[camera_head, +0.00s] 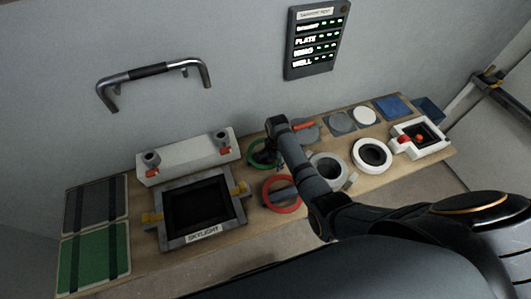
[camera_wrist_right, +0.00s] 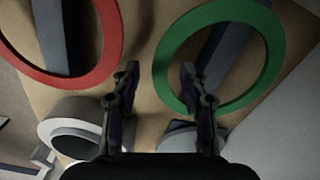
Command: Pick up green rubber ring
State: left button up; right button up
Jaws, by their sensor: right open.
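The green rubber ring (camera_head: 262,153) lies on the wooden bench, partly hidden behind my right arm in the head view. In the right wrist view the green ring (camera_wrist_right: 266,92) is large at the upper right, with a dark bar-like piece inside it. My right gripper (camera_wrist_right: 160,72) is open and empty. One fingertip overlaps the ring's left part and the other is outside it; I cannot tell if they touch. In the head view the right gripper (camera_head: 271,160) is mostly hidden by its own arm. My left gripper is not in view.
A red ring (camera_head: 281,194) lies close by, also in the wrist view (camera_wrist_right: 112,50). A skylight frame (camera_head: 163,243) is to the left, a grey-white round fitting (camera_head: 345,168) and white ring (camera_head: 372,142) to the right. A wall stands behind the bench (camera_head: 115,271).

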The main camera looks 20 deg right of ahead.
jog(key=shift+f, duration=0.25)
dwell(0.3)
grip_shut()
